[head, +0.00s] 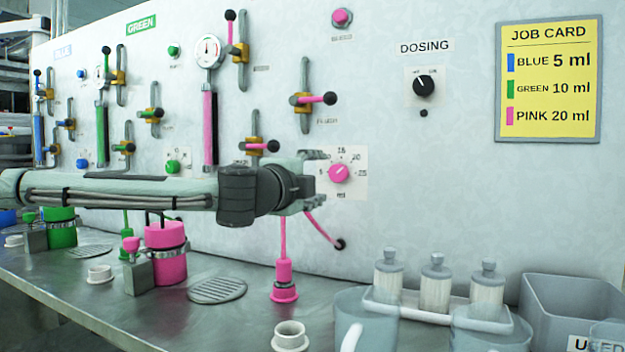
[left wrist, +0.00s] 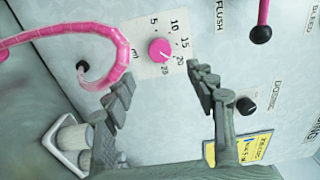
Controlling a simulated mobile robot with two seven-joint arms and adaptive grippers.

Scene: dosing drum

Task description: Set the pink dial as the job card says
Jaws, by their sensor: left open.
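The pink dial (head: 339,173) sits on a white scale plate on the panel, with ml numbers from 5 to 25 around it. It also shows in the left wrist view (left wrist: 160,49), just beyond the gap between my fingertips. A pale line crosses its face; its exact setting is too small to tell. My left gripper (head: 314,182) is open and empty, just left of the dial and apart from it; its fingers also show in the wrist view (left wrist: 159,76). The job card (head: 548,80) reads blue 5 ml, green 10 ml, pink 20 ml. My right gripper is out of view.
The black DOSING knob (head: 423,85) is right of the dial. A pink hose (left wrist: 110,50) runs near my fingers. Below stand a pink-based nozzle (head: 284,285), a tray of bottles (head: 400,308) and a grey USED bin (head: 570,300). Pink-handled levers (head: 262,147) are above my gripper.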

